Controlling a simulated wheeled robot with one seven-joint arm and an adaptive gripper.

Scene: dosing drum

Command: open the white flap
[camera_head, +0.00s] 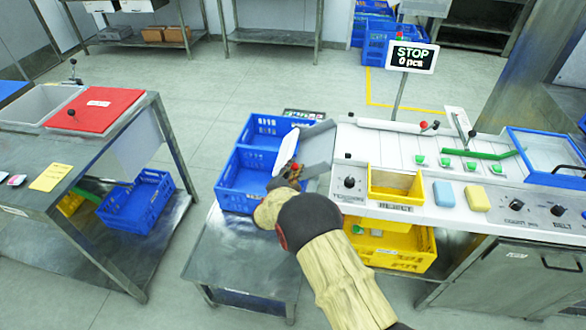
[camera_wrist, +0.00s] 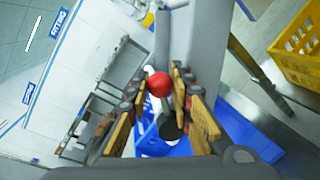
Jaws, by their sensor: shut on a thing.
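A narrow white piece (camera_head: 287,148), which looks like the white flap seen nearly edge-on, stands at the end of the grey chute (camera_head: 318,146), over the blue crates. A red ball knob (camera_head: 295,166) shows beside it. My gripper (camera_head: 286,178) is at this knob, its fingers partly hidden by my arm. In the wrist view the red knob (camera_wrist: 159,84), on a dark stem, sits between the tan finger pads of my gripper (camera_wrist: 168,100), which is shut on it. A broad grey slab (camera_wrist: 190,40) rises behind the knob; I cannot tell whether it is flap or chute.
Blue crates (camera_head: 232,196) stand below the chute on a low metal table (camera_head: 235,262).

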